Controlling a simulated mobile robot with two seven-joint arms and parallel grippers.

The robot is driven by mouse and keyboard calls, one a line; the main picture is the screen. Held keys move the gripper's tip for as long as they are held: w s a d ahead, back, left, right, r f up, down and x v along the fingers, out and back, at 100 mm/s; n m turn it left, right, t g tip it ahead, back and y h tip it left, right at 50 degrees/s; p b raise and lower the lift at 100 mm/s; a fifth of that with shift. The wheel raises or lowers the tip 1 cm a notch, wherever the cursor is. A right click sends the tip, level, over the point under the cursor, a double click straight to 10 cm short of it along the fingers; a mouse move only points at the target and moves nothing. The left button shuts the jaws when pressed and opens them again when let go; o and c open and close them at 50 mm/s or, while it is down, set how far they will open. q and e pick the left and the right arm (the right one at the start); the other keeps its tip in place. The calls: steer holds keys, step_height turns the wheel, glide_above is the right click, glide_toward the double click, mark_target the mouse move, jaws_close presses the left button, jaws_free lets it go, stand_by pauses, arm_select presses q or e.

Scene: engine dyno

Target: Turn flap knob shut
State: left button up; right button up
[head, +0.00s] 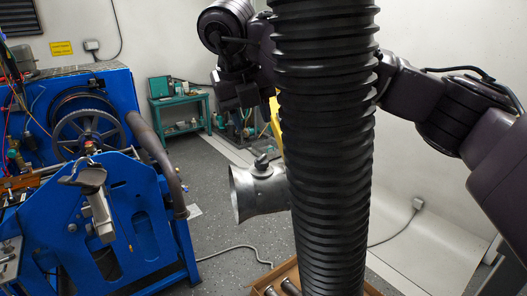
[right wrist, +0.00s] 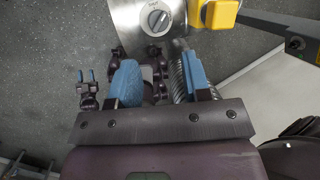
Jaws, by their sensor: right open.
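A thick black corrugated hose (head: 325,150) stands upright in front of my right arm. A metal funnel (head: 255,195) sits beside it. A blue machine (head: 130,205) fills the left. A yellow part (right wrist: 220,13) is right of the plate.

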mark_target(264, 155)
steer(key=w+f+m, duration=0.1)
steer(key=f+m, duration=0.2)
steer(key=w+d+f+m+p, duration=0.1)
steer(key=f+m, duration=0.2)
steer(key=w+d+f+m, duration=0.1)
steer(key=f+m, duration=0.2)
steer(key=shift+w+d+f, duration=0.2)
steer(key=shift+w+f, duration=0.2)
stand_by(0.4)
